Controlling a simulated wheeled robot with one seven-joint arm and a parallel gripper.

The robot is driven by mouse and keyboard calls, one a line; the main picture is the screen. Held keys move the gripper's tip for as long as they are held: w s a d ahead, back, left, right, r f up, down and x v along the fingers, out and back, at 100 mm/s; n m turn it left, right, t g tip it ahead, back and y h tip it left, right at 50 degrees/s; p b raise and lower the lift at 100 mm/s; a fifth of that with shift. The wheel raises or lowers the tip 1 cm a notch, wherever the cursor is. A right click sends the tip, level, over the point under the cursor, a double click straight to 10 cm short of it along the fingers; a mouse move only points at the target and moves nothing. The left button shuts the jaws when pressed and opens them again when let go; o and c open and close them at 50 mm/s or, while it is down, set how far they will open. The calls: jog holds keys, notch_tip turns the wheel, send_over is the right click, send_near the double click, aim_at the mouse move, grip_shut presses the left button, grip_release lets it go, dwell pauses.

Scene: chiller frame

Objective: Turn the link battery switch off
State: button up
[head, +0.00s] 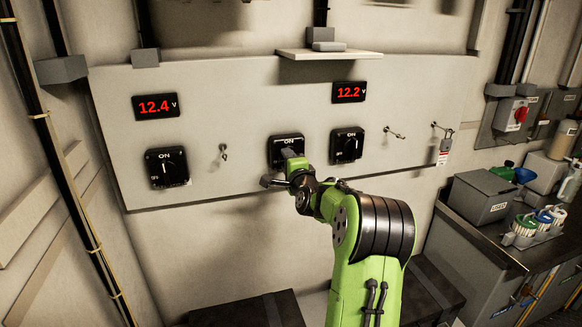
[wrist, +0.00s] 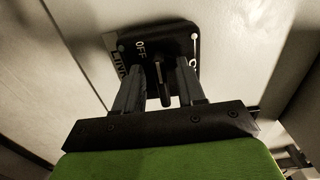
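The link battery switch (head: 284,141) is the middle of three black rotary switches on the pale panel, with ON at its top. My gripper (head: 292,160) is in front of it and hides its lower part and handle. In the wrist view the switch plate (wrist: 183,40) shows OFF and a partly hidden label starting with LI. Its dark handle (wrist: 162,80) stands between the two fingers of my gripper (wrist: 160,78). The fingers are apart, with a clear gap on the left of the handle and a smaller one on the right.
Another switch (head: 347,145) sits close on the right, and one (head: 167,168) farther left. Red displays read 12.4 V (head: 156,106) and 12.2 V (head: 348,92). Small keys or toggles (head: 224,152) stick out of the panel. A small shelf (head: 328,54) juts out above.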

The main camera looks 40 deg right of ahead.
jog(key=b+v, duration=0.2)
jog(key=v, duration=1.3)
jog(key=shift+s, duration=0.25)
jog(key=a+f+n+g+y+p, duration=0.15)
jog(key=a+n+y, duration=0.25)
jog(key=a+n, duration=0.55)
jog(key=a+n+g+y+p, duration=0.1)
jog(key=a+n+g+y, duration=0.3)
jog(key=a, duration=1.1)
jog(key=s+a+f+n+g+p, duration=0.1)
jog(key=s+a+n, duration=0.3)
jog(key=s, duration=0.5)
jog(key=s+a+f+n+g+p, duration=0.1)
jog(key=s+a+f+n+g, duration=0.1)
jog(key=s+n, duration=0.4)
jog(key=s+a+g, duration=0.1)
jog(key=s+a, duration=0.1)
jog(key=s, duration=0.1)
jog(key=shift+g+y+p, duration=0.3)
jog(key=shift+g+y, duration=0.05)
jog(key=shift+y, duration=0.05)
